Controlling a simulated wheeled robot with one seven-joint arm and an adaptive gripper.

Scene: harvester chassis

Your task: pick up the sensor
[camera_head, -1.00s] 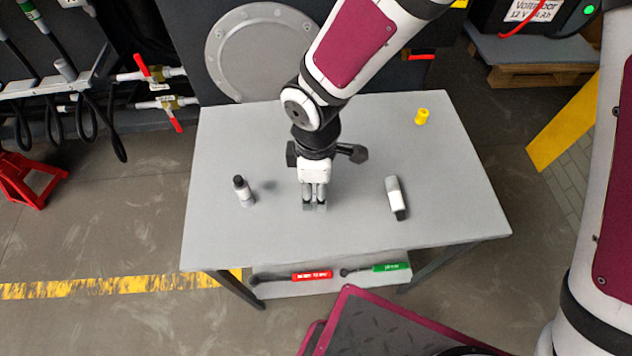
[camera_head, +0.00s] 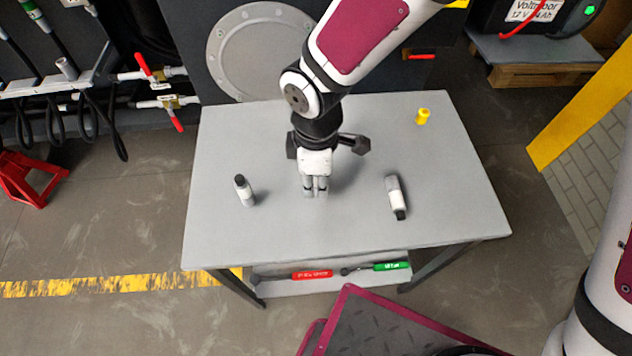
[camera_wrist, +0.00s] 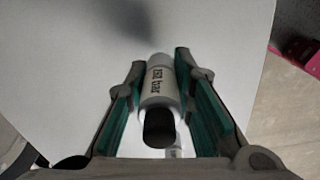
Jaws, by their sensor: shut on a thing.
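The sensor (camera_wrist: 160,95) is a small white and grey cylinder with a black end and dark lettering that seems to end in "bar". In the wrist view it lies between the two green-padded fingers of my gripper (camera_wrist: 161,62). In the head view my gripper (camera_head: 315,192) points down over the middle of the grey table (camera_head: 350,225). It is shut on the sensor, which the fingers hide there. A shadow on the table to the right suggests the gripper is a little above the top.
A grey and white cylinder with a black end (camera_head: 396,197) lies to the right. A yellow fitting (camera_head: 423,117) is at the back right. Red (camera_head: 312,275) and green (camera_head: 391,267) handled tools lie on the lower shelf.

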